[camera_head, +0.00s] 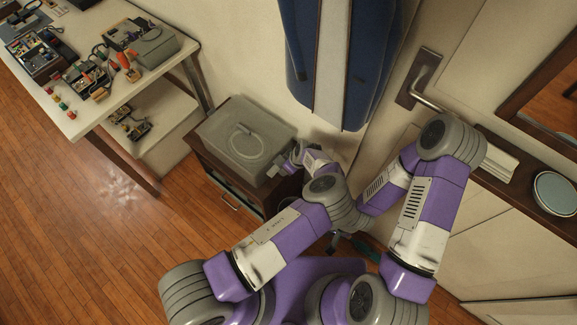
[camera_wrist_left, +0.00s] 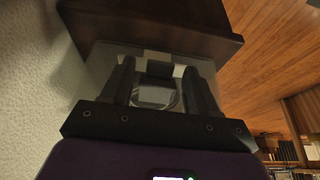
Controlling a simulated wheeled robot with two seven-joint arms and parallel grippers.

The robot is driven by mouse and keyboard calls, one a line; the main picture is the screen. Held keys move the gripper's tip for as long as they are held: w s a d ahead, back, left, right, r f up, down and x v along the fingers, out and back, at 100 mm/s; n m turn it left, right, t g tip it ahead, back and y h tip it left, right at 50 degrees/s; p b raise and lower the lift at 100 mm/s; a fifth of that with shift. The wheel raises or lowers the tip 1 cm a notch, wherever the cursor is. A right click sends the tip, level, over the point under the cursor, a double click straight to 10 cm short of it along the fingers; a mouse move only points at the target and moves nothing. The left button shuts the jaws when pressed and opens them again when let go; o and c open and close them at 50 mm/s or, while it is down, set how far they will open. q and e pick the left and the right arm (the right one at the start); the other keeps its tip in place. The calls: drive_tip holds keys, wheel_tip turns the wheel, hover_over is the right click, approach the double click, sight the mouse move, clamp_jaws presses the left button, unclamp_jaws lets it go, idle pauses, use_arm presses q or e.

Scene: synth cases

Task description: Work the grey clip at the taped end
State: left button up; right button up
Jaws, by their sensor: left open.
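A grey case (camera_head: 222,134) with a pale loop handle on its lid lies on a small dark cabinet. It also shows in the left wrist view (camera_wrist_left: 92,75). My left gripper (camera_head: 281,169) is at the case's right end. In the left wrist view its two dark fingers (camera_wrist_left: 160,75) are apart. Between them I see a dark grey block, possibly the clip (camera_wrist_left: 158,69), and a paler rectangle nearer to me. I cannot tell whether the fingers touch anything. Tape cannot be made out. My right arm folds behind the left one, and its fingertips are not clear.
The dark cabinet (camera_head: 229,203) stands against the wall. A white workbench (camera_head: 88,122) with electronic parts is at upper left. A blue hanging item (camera_head: 364,60) is above the case. A door handle (camera_head: 428,101) and shelf with a round dish (camera_head: 555,193) are right.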

use_arm(q)
drive_tip(key=shift+c, duration=0.4)
drive_tip(key=c, duration=0.7)
drive_tip(key=p, duration=0.1)
drive_tip(key=r+g+h+p, duration=0.1)
drive_tip(key=p, duration=0.1)
drive_tip(key=shift+w+a+r+h, duration=0.1)
drive_tip(key=shift+r+h, duration=0.15)
drive_tip(key=shift+h, duration=0.05)
drive_tip(key=shift+c, duration=0.2)
drive_tip(key=shift+r+g+h+p, duration=0.15)
drive_tip(key=shift+g+h+p, duration=0.25)
drive_tip(key=shift+p, duration=0.05)
drive_tip(key=shift+w+a+r+g+h, duration=0.2)
drive_tip(key=shift+g+h, duration=0.1)
drive_tip(key=shift+h, duration=0.2)
drive_tip(key=shift+a+r+g+h, duration=0.1)
drive_tip(key=shift+r+g+h, duration=0.1)
drive_tip(key=shift+g+h, duration=0.25)
drive_tip(key=shift+w+a+r+g+h, duration=0.15)
drive_tip(key=shift+r+g+h, duration=0.25)
drive_tip(key=shift+h, duration=0.35)
drive_tip(key=shift+b, duration=0.3)
